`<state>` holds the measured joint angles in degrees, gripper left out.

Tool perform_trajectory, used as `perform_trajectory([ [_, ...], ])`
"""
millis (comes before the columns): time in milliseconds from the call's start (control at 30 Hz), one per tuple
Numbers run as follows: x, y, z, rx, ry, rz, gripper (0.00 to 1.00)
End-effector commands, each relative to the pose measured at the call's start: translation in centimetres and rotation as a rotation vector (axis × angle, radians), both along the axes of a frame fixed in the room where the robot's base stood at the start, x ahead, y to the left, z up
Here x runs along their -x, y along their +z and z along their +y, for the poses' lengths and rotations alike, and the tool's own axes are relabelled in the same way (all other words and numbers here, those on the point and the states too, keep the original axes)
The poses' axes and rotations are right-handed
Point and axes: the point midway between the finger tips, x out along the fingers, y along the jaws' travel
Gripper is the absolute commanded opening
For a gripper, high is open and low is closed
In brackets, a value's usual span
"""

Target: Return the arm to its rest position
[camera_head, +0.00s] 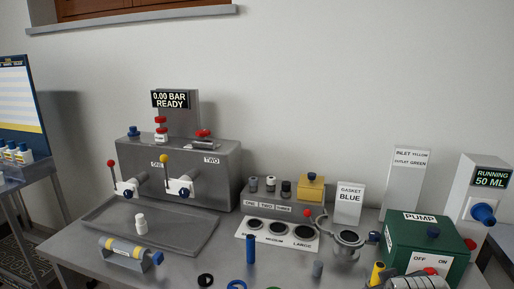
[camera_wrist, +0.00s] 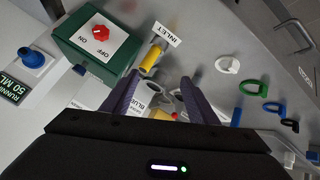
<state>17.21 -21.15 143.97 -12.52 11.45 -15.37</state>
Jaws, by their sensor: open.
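My gripper (camera_wrist: 161,78) shows in the wrist view with its two dark fingers spread apart and nothing held between them. Its fingers point over the bench, near the yellow inlet fitting (camera_wrist: 152,58) and the green pump (camera_wrist: 92,42). A metal clamp partly shows between and behind the fingers.
A grey machine (camera_head: 222,178) with levers stands behind a grey tray (camera_head: 185,245). A white bottle (camera_head: 141,224) stands on the tray. A blue cylinder (camera_head: 250,249), loose rings (camera_head: 206,280) and a metal clamp (camera_head: 345,241) are on the bench. A "RUNNING 50 ML" unit (camera_head: 478,200) stands right.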

Motion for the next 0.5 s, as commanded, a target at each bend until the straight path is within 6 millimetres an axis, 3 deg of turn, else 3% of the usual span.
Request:
perform_trajectory([
  [267,5.1,2.3,6.8,-0.173,-0.042,0.088,0.54],
  [500,10.6,3.5,12.0,-0.312,-0.058,0.188,0.54],
])
